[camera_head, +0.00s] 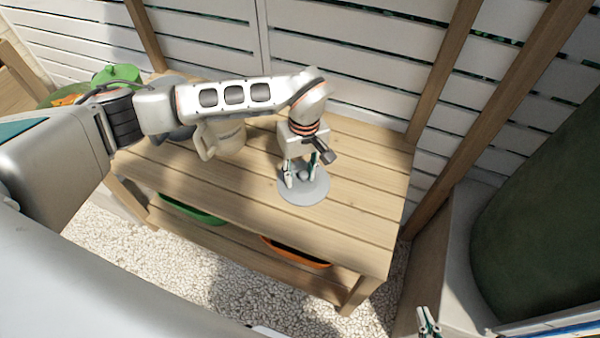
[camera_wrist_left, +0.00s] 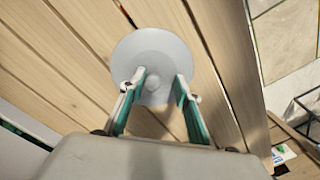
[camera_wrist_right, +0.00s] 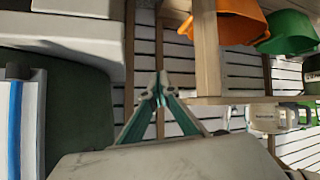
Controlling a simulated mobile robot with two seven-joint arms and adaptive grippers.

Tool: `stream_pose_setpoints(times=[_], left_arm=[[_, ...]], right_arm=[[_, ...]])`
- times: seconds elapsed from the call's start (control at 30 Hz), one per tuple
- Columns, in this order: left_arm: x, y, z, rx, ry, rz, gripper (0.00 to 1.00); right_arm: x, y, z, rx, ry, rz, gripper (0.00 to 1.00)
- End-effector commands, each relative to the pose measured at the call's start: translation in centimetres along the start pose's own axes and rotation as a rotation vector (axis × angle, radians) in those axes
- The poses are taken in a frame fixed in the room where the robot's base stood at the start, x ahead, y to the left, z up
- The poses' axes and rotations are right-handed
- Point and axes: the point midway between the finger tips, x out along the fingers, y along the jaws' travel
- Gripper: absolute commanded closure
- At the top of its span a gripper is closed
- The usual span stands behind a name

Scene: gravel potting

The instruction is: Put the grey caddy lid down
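The grey caddy lid (camera_head: 304,197) is a round disc with a small knob in the middle. It appears to lie flat on the wooden bench top, toward the right part. My left gripper (camera_head: 301,177) is above it, pointing down, with its fingers apart on either side of the knob. In the left wrist view the lid (camera_wrist_left: 150,42) is below the open fingers (camera_wrist_left: 161,78), and the gap beside the knob shows. My right gripper (camera_head: 428,322) is low at the right, away from the bench. In the right wrist view its fingertips (camera_wrist_right: 160,92) are together and empty.
A cream jug (camera_head: 229,140) stands on the bench left of the lid, partly behind my left arm. A green object (camera_head: 117,73) is at the back left. Green (camera_head: 195,213) and orange (camera_head: 296,252) containers sit on the lower shelf. The bench right of the lid is clear.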

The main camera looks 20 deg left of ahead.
Motion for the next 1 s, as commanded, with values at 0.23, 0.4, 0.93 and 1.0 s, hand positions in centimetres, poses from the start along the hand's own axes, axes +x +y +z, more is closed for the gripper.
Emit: stream_pose_setpoints(times=[0.23,0.4,0.93,1.0], left_arm=[[-5.2,0.2,-0.4,-0.001,0.013,0.011,0.68],[-8.6,0.1,-0.3,0.001,0.011,0.009,0.68],[-11.9,0.0,0.0,0.000,0.002,0.002,0.68],[-11.9,0.0,0.0,0.000,0.002,0.002,0.68]], right_arm=[[-0.6,0.5,-0.9,-0.003,0.008,0.010,1.00],[-0.6,0.8,-0.2,-0.004,-0.008,0.017,1.00],[-0.7,0.5,0.9,0.007,-0.032,0.016,1.00],[-0.7,0.4,1.0,0.007,-0.033,0.016,1.00]])
